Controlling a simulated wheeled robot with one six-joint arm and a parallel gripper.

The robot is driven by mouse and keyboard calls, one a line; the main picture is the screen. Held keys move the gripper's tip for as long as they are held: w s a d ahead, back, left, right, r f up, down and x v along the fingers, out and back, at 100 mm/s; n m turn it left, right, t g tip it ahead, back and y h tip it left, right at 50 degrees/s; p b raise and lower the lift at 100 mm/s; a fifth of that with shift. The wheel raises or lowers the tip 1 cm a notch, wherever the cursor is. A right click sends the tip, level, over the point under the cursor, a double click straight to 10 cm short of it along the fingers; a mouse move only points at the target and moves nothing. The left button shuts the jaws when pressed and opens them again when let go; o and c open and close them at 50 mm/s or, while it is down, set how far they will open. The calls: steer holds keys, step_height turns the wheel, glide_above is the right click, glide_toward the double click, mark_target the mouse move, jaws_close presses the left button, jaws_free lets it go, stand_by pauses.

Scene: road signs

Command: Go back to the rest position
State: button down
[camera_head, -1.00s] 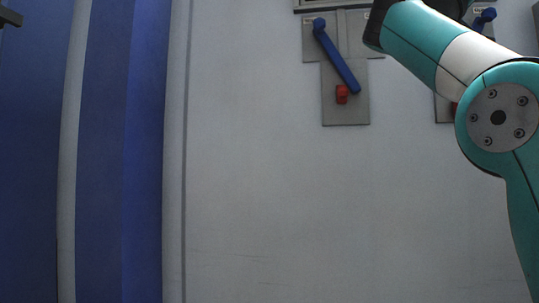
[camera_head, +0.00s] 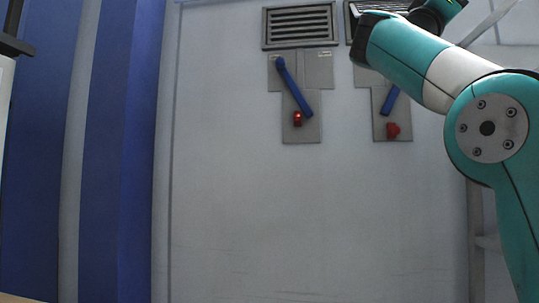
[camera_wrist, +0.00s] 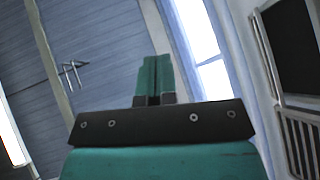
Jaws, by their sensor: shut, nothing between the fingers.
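My gripper (camera_wrist: 154,82) shows in the wrist view as two teal fingers pressed together, with nothing between them. It points up into open air, with no object touching it. In the head view my teal and white arm is folded across the upper right, and the gripper itself cannot be made out there.
On the pale wall, a grey panel (camera_head: 308,130) carries a blue lever (camera_head: 294,86) and a bright red lamp (camera_head: 297,118). A second panel has a blue lever (camera_head: 389,100) and a red knob (camera_head: 392,130), partly behind my arm. A vent (camera_head: 299,26) sits above. Blue wall strips (camera_head: 105,170) stand left.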

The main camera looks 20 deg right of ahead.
steer(key=w+a+f+n+t+y, duration=0.2)
steer(key=w+f+n+t+y, duration=0.1)
steer(key=w+f+n+t, duration=0.25)
steer(key=w+a+f+n+t+y+b, duration=0.1)
steer(key=w+a+f+n+t+y, duration=0.1)
steer(key=w+n+t, duration=0.45)
steer(key=w+a+f+n+t+y, duration=0.2)
steer(key=w+f+n+t+y, duration=0.15)
steer(key=w+t, duration=0.5)
steer(key=w+a+f+n+t+y+b, duration=0.1)
steer(key=w+a+f+n+y, duration=0.15)
steer(key=a+f+y, duration=0.65)
steer(key=w+a+f+n+y, duration=0.2)
steer(key=a+f+n+y, duration=0.3)
steer(key=f, duration=0.8)
steer(key=s+a+f+n+g+y+b, duration=0.1)
steer(key=s+a+f+g+y, duration=0.2)
steer(key=s+a+f, duration=0.5)
steer(key=s+a+f+g+y, duration=0.25)
steer(key=a+f+g, duration=0.2)
steer(key=f, duration=0.85)
steer(key=s+a+f+n+g, duration=0.1)
steer(key=s+f+g, duration=0.3)
steer(key=s, duration=0.6)
steer(key=s+a+f+n+g+y+b, duration=0.1)
steer(key=s+a+f+g, duration=0.2)
steer(key=s+f, duration=0.5)
steer(key=shift+s+a+f+g, duration=0.4)
steer(key=shift+s+a, duration=0.35)
steer(key=shift+s, duration=0.5)
